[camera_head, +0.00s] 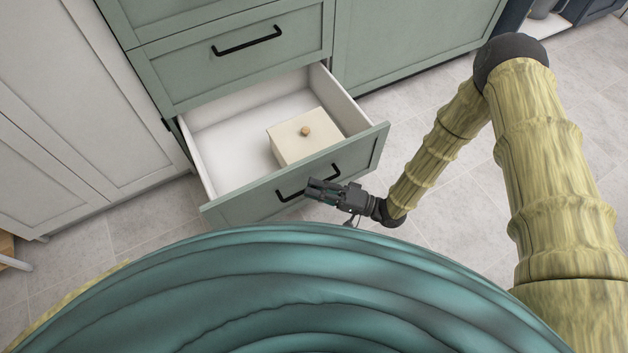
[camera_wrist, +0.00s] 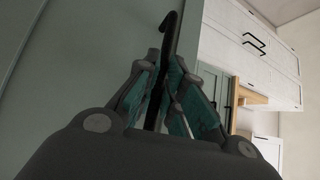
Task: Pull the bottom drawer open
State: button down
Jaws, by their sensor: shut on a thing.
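The bottom drawer (camera_head: 290,195) is a green-fronted drawer with a white inside, and it stands well open in the head view. Its black bar handle (camera_head: 290,196) runs across the front. A cream box (camera_head: 290,150) with a small round wooden knob lies in the drawer toward the right. My gripper (camera_head: 316,189) is at the middle of the handle and shut on it, hiding part of the bar. In the wrist view, the handle (camera_wrist: 171,35) passes between the gripper's teal-padded fingers (camera_wrist: 166,98), with the green drawer front beside it.
A closed green drawer with a black handle (camera_head: 247,41) is above the open one. White cabinet doors (camera_head: 70,100) stand at the left, and a green cabinet (camera_head: 400,40) is at the right. Grey tiled floor (camera_head: 450,215) is clear right of the drawer.

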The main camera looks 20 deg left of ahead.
jog(key=shift+w+d, duration=0.15)
jog(key=c, duration=1.5)
grip_release()
jog(key=d, duration=0.4)
jog(key=d+f, duration=0.1)
jog(key=d, duration=0.6)
jog(key=shift+d+f, duration=0.35)
jog(key=shift+d, duration=0.05)
jog(key=shift+w, duration=0.1)
